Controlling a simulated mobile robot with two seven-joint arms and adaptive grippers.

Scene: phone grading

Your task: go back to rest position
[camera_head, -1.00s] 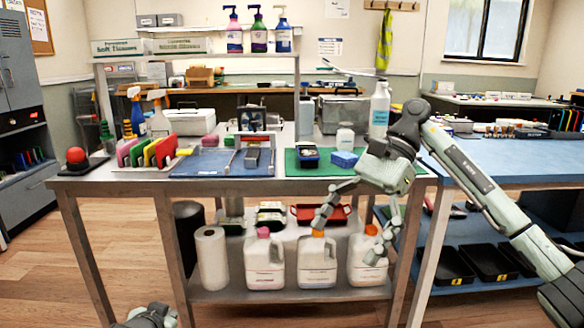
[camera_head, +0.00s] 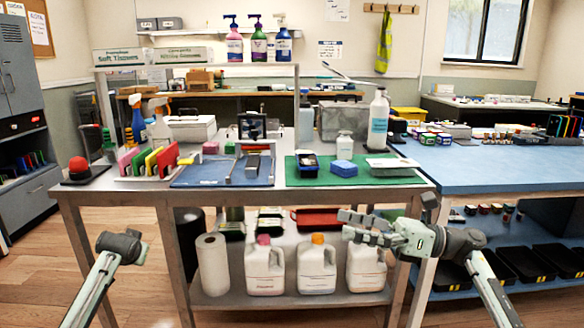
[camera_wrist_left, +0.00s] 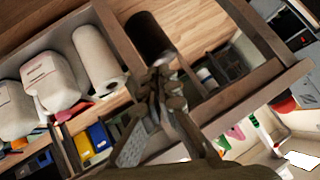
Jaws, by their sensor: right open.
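My right gripper (camera_head: 347,225) is open and empty in the head view, pointing left in front of the steel workbench's front edge (camera_head: 270,193). It is above the white jugs on the lower shelf. My left arm (camera_head: 121,244) comes in from the lower left of the head view, in front of the bench; its fingers are not visible there. The left gripper (camera_wrist_left: 160,82) shows in the left wrist view with its fingers bunched together, apparently empty. I cannot tell how far they are apart.
A blue mat (camera_head: 205,176) and a green mat (camera_head: 305,180) lie on the bench. A paper towel roll (camera_head: 212,264) and white jugs (camera_head: 317,268) stand on the lower shelf. A blue table (camera_head: 480,168) stands close at the right. Floor in front is clear.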

